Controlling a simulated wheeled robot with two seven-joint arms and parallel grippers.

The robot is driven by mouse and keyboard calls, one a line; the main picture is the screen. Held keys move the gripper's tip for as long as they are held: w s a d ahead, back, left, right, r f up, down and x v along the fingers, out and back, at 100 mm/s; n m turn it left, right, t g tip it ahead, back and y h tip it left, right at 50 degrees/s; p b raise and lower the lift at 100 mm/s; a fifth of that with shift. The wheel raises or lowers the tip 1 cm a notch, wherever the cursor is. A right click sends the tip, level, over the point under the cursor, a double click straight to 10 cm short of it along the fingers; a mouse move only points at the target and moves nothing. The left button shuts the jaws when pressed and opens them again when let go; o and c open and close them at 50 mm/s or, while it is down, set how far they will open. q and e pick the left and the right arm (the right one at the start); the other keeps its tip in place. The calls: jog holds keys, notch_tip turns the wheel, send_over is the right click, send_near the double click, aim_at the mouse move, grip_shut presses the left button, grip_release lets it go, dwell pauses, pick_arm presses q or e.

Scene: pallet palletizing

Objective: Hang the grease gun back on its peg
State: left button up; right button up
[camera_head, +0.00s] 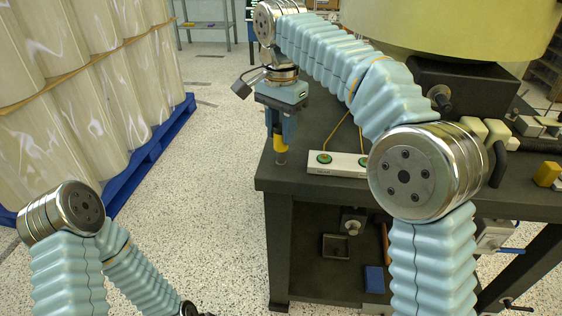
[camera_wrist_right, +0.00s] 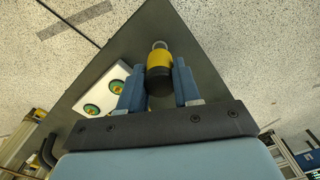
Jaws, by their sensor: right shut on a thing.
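My right gripper (camera_head: 281,124) points down over the near left corner of the dark workbench. Its blue fingers, also seen in the right wrist view (camera_wrist_right: 159,88), are shut on a yellow and black cylindrical tool with a metal end (camera_head: 281,145), which looks like the grease gun. In the wrist view the tool (camera_wrist_right: 159,62) sits between the two fingers, its metal end pointing away from the palm. Whether its tip touches the bench top is unclear. I cannot make out a peg for it. My left arm is at lower left; its gripper is out of view.
A white box with two green-ringed buttons (camera_head: 341,163) lies beside the tool on the workbench (camera_head: 320,110). A large yellow drum-like body (camera_head: 450,28) overhangs the back. A blue pallet (camera_head: 150,152) with wrapped rolls stands left. Speckled floor between is clear.

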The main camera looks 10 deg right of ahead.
jog(key=shift+f, duration=0.1)
dwell(0.6)
jog(key=o, duration=1.1)
